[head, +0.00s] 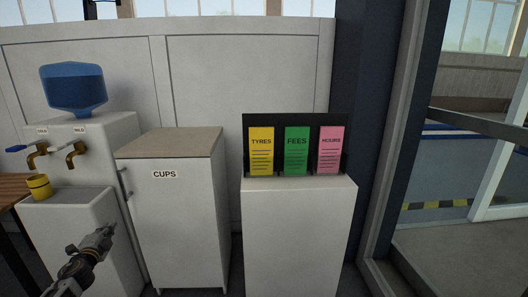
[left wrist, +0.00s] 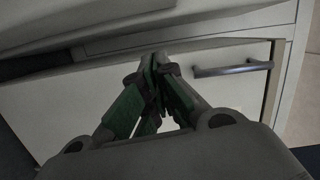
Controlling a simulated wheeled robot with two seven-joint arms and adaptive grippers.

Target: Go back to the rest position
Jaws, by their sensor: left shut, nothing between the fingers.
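My left gripper (head: 106,233) is at the lower left of the head view, in front of the white water dispenser's lower part. Its fingers are together with nothing between them. The left wrist view shows the shut fingers (left wrist: 155,58) close up, in front of a pale surface with a bar handle (left wrist: 233,69) on the right. My right gripper is in neither view.
A white cabinet (head: 185,225) labelled CUPS stands right of the dispenser (head: 100,132). A yellow cup (head: 39,187) is on the dispenser's ledge. A white stand (head: 298,235) holds yellow, green and pink leaflets in a black rack (head: 297,122). A glazed doorway is at the right.

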